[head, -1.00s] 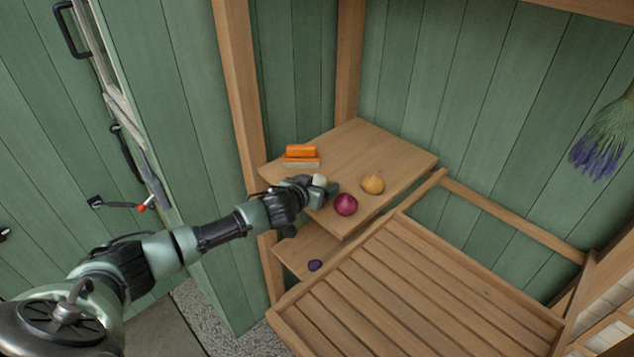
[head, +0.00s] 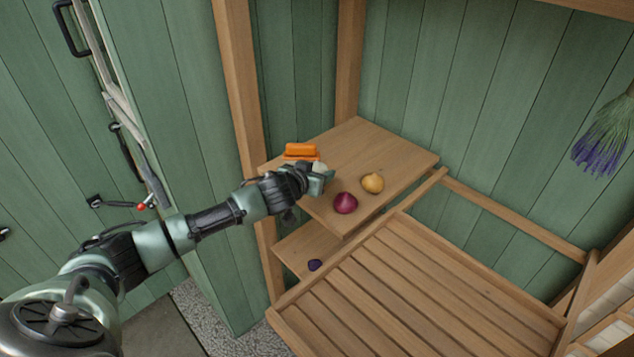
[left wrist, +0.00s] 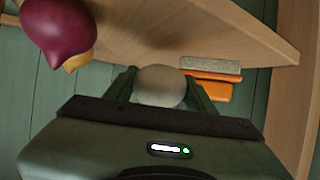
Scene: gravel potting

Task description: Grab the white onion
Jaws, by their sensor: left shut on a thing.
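The white onion (left wrist: 160,86) is pale and round, and it sits between the two fingers of my left gripper (left wrist: 162,92) in the left wrist view. The gripper is shut on it. In the head view my left gripper (head: 320,178) is over the left part of the upper wooden shelf (head: 400,153). It hides most of the white onion (head: 319,167) there. The onion seems lifted off the shelf; a dark shadow shows on the wood in the left wrist view. My right gripper is not in view.
A red onion (head: 345,203) and a yellow onion (head: 372,183) sit on the shelf right of the gripper. An orange block-like item (head: 300,150) lies behind it. A small purple thing (head: 314,265) is on the lower shelf. A slatted wooden bench (head: 400,285) is in front.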

